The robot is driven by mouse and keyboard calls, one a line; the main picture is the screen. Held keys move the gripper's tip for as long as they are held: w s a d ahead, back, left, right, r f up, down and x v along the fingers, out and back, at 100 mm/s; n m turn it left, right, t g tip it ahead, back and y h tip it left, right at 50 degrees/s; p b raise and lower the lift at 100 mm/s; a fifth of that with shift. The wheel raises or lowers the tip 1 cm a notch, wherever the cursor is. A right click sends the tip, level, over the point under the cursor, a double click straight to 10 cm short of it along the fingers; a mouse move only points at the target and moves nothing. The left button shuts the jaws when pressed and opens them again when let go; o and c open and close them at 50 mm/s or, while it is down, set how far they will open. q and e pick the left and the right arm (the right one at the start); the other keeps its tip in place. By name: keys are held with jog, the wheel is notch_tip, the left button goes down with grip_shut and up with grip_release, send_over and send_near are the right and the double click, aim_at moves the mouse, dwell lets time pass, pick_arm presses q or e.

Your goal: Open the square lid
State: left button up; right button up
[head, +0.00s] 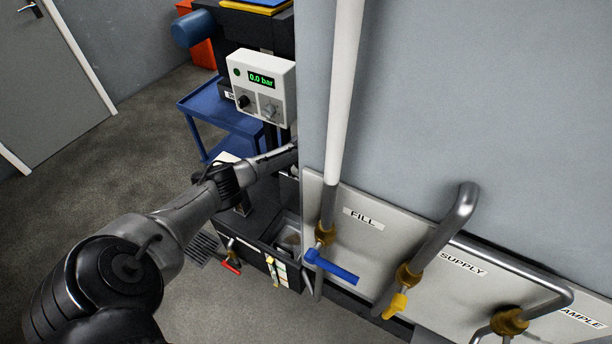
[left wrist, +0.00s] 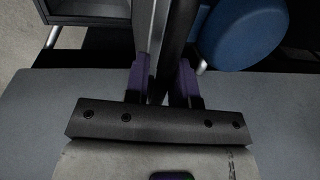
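In the head view my left arm reaches from the lower left to the dark machine, and its hand end passes behind the edge of the grey wall panel, so the fingers are hidden there. In the left wrist view my left gripper (left wrist: 166,80) shows two purple fingers standing apart. A dark bar (left wrist: 178,35) runs between or just beyond them; I cannot tell whether they touch it. I cannot make out the square lid in either view. My right gripper is not in view.
A pressure box reading 0.0 bar (head: 262,78) stands above the arm, near a blue cart (head: 225,128). The grey wall panel (head: 480,90) carries pipes and a blue-handled valve (head: 330,266) on the right. A blue cylinder (left wrist: 243,30) lies right of the fingers. Floor at left is clear.

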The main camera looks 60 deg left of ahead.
pick_arm(q)
notch_tip(320, 180, up, 14)
jog(key=s+d+p, duration=0.1)
jog(key=s+p, duration=0.1)
jog(key=p, duration=0.2)
jog(key=shift+f+p, duration=0.2)
jog(key=shift+p, duration=0.15)
dwell(0.5)
